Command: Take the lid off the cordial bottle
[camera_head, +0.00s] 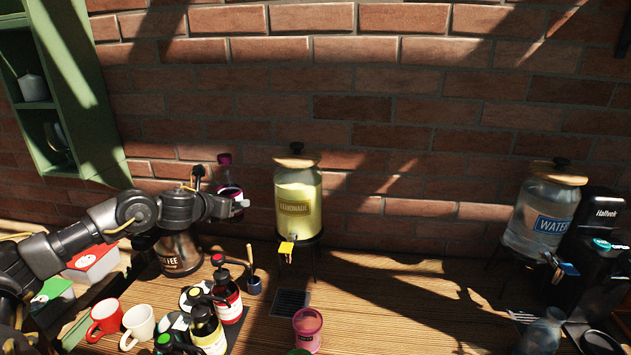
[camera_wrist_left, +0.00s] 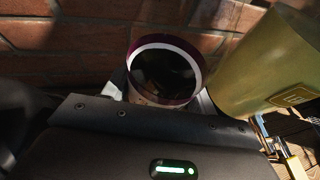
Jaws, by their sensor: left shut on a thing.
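The cordial bottle, dark with a purple lid (camera_head: 225,159), stands upright left of the lemonade dispenser in the head view. The lid sits on its neck. My left gripper (camera_head: 238,203) is around the lower part of the bottle (camera_head: 228,180) and shut on it. In the left wrist view the bottle (camera_wrist_left: 165,75) shows as a dark round shape with a purple and white rim, between the fingers. Its label cannot be read. My right gripper is not in view.
The lemonade dispenser (camera_head: 299,195) stands close to the right. A coffee pot (camera_head: 179,257) is below my left arm. Pump bottles (camera_head: 228,298), mugs (camera_head: 139,324) and a pink cup (camera_head: 307,329) stand in front. A water dispenser (camera_head: 542,215) is at the right. The middle right of the table (camera_head: 400,290) is clear.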

